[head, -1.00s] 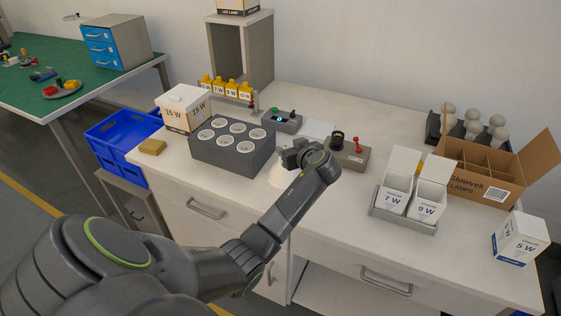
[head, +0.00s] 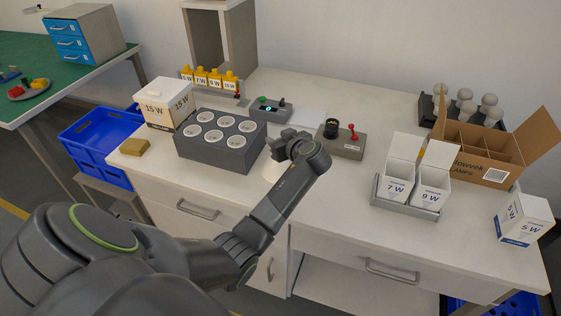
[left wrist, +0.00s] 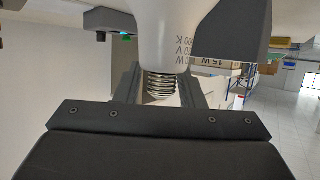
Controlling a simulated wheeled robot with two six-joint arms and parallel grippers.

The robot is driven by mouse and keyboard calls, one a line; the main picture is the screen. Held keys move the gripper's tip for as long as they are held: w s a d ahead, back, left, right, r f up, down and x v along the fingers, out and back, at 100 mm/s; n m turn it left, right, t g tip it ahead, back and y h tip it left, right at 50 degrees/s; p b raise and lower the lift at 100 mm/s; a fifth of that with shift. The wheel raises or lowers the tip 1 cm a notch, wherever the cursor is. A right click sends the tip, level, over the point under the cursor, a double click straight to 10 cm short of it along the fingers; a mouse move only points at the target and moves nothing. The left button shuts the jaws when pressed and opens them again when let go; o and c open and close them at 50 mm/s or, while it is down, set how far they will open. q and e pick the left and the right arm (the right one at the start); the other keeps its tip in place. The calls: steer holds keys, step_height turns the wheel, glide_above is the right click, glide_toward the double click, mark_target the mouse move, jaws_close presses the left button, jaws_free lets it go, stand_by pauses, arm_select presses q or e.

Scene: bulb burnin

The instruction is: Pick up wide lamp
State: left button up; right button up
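The wide lamp (head: 271,171) is a white bulb at the worktop, just right of the grey socket block. It is mostly hidden behind my left gripper (head: 283,146) in the head view. Whether the lamp touches the worktop is hidden. My right gripper is not in view.
The grey socket block (head: 224,157) stands close on the left, with a 15 W carton (head: 166,107) behind it. A grey box with a red lever (head: 342,147) is close on the right. Cartons in a tray (head: 403,209) and an open cardboard box (head: 480,173) stand farther right.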

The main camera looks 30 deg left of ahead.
arm_select(q)
steer(key=shift+c, duration=1.2)
steer(key=shift+a+f, duration=0.15)
steer(key=shift+a, duration=0.05)
steer(key=shift+c, duration=1.1)
jaws_close()
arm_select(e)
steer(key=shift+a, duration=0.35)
